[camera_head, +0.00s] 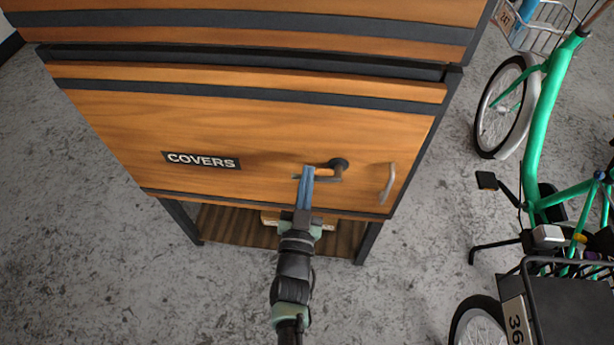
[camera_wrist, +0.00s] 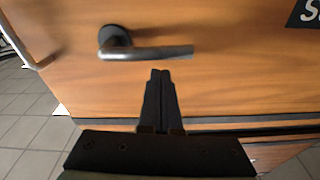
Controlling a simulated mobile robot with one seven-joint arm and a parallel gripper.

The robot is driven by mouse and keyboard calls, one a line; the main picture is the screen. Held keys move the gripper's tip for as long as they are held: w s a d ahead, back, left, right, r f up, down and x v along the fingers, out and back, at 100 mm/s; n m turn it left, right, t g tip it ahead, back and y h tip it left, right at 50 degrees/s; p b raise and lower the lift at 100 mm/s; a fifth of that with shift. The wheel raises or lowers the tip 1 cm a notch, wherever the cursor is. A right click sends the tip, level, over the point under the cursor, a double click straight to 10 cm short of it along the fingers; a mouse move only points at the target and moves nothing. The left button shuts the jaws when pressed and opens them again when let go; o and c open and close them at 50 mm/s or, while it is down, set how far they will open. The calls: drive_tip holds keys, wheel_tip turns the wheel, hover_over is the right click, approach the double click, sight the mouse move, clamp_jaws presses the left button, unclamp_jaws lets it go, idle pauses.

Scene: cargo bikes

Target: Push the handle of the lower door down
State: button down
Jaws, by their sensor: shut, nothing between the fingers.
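The lower door (camera_head: 270,125) is a wooden panel labelled COVERS, and it looks shut. Its dark lever handle (camera_head: 328,178) lies roughly level, running left from a round mount. The lever (camera_wrist: 150,52) and its mount also show in the wrist view. My gripper (camera_head: 307,170) is shut and empty in front of the door, and its fingers cover the lever's free end in the head view. In the wrist view the fingertips (camera_wrist: 160,74) are very close to the lever's free end, just below it in the picture. I cannot tell whether they touch.
A curved metal pull (camera_head: 387,184) is fixed to the door right of the lever. A COVERS sign (camera_head: 202,161) is on its left. A slatted shelf (camera_head: 240,230) is under the door. A green cargo bike (camera_head: 540,130) stands to the right. Grey floor (camera_head: 100,260) is free at left.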

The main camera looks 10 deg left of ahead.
drive_tip(key=shift+a+f+n+b, duration=0.15)
drive_tip(key=shift+f+n+b, duration=0.35)
drive_tip(key=shift+n, duration=0.6)
drive_tip(key=shift+f, duration=0.1)
wheel_tip(320, 180, up, 4)
drive_tip(key=p, duration=0.3)
drive_tip(key=s+f, duration=0.1)
drive_tip(key=s, duration=0.8)
drive_tip(key=shift+f, duration=0.2)
drive_tip(key=shift+s, duration=0.1)
